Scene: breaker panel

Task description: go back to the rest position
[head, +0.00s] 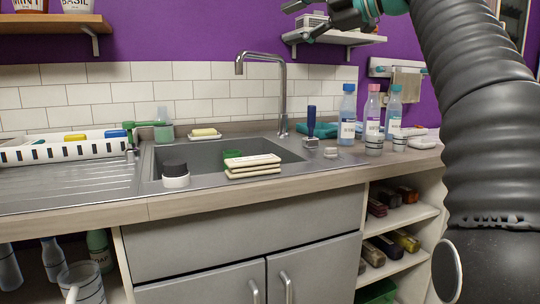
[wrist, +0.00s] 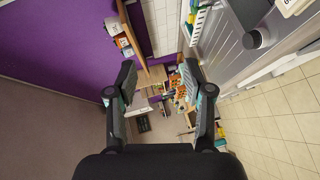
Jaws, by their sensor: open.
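My gripper (wrist: 158,76) is open and empty, with its two dark fingers spread apart in the wrist view. In the head view my gripper (head: 304,22) is at the top edge, raised high above the counter in front of the purple wall and a wall shelf. My arm comes down from there along the right side. The gripper touches nothing that I can see. No breaker panel shows in either view.
Below are a metal sink (head: 205,155) with a tall faucet (head: 283,95), stacked pale bars (head: 252,166), a black-lidded jar (head: 175,174) and several bottles (head: 347,115). Wall shelves (head: 50,24) stick out at upper left and behind the gripper. Open tiled floor (wrist: 275,120) shows in the wrist view.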

